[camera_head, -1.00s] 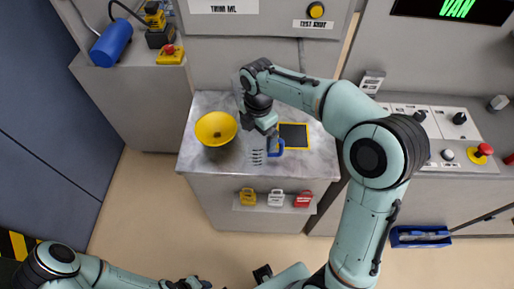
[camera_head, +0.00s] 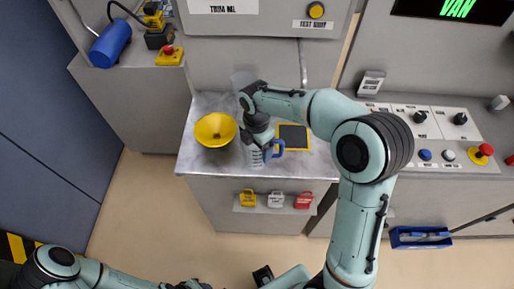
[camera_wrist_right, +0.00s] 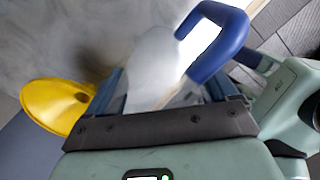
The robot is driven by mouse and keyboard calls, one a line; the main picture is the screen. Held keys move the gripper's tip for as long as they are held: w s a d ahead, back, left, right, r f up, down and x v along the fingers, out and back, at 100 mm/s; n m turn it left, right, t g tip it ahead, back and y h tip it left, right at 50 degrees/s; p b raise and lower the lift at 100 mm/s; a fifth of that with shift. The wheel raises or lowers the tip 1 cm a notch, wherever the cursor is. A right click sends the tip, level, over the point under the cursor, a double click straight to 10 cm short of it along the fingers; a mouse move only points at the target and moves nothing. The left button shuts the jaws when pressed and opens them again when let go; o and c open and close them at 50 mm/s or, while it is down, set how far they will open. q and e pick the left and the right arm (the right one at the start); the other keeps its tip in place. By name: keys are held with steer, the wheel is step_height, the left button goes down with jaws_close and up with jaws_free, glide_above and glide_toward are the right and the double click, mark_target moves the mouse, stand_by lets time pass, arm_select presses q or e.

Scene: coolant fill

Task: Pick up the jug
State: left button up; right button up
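The jug (camera_head: 257,156) is clear with dark measuring marks and a blue handle on its right. It stands upright on the grey worktop, right of the yellow funnel (camera_head: 215,130). My right gripper (camera_head: 262,143) is over the jug and hides its upper part. In the right wrist view the pale jug body (camera_wrist_right: 155,65) lies between my widely spaced fingers (camera_wrist_right: 175,95), with the blue handle beyond them. I see no clear grip on it. My left gripper (camera_head: 188,284) is at the bottom edge, cut off by the frame, and its fingers are unclear.
A dark panel with a yellow frame (camera_head: 294,137) lies right of the jug. A clear container (camera_head: 243,80) shows behind my right arm. A control panel (camera_head: 435,122) is at the right.

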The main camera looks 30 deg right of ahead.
arm_select(q)
steer(key=shift+t, duration=0.3)
steer(key=w+r+p, duration=0.1)
steer(key=r, duration=0.1)
steer(key=w+r+p, duration=0.2)
steer(key=shift+w+r, duration=0.25)
arm_select(e)
step_height(320, 180, up, 20)
arm_select(q)
steer(key=shift+s, duration=0.1)
